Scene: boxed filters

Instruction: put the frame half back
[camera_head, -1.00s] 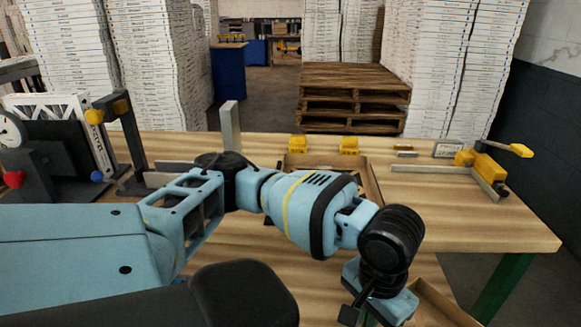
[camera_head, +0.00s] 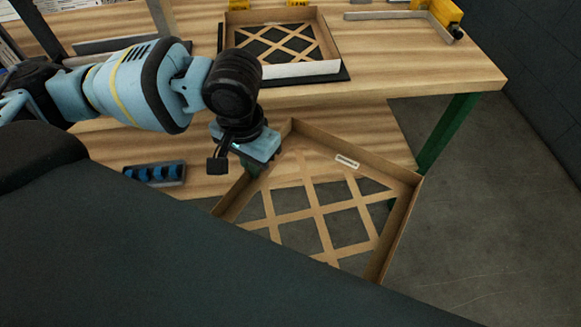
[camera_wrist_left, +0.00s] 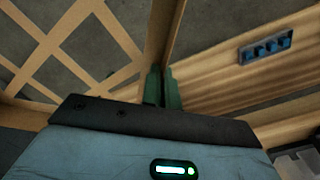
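A brown cardboard frame half (camera_head: 318,198) with a lattice of crossing strips and low side walls hangs in front of the table, tilted, with the floor showing through its openings. My left gripper (camera_head: 251,168) is at its wall on the left side. In the left wrist view, the green fingers of my left gripper (camera_wrist_left: 162,88) sit on both sides of the wall of the frame half (camera_wrist_left: 92,58) and pinch it. The nearest corner of the frame half is hidden behind a dark part of my body. My right gripper is not in view.
Another lattice frame (camera_head: 322,36) with a white edge lies on a black mat (camera_head: 335,78) on the table (camera_head: 420,75). A dark tray with blue pieces (camera_head: 155,173) is at the left. A clamp (camera_head: 444,14) is at the back right. The floor at right is clear.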

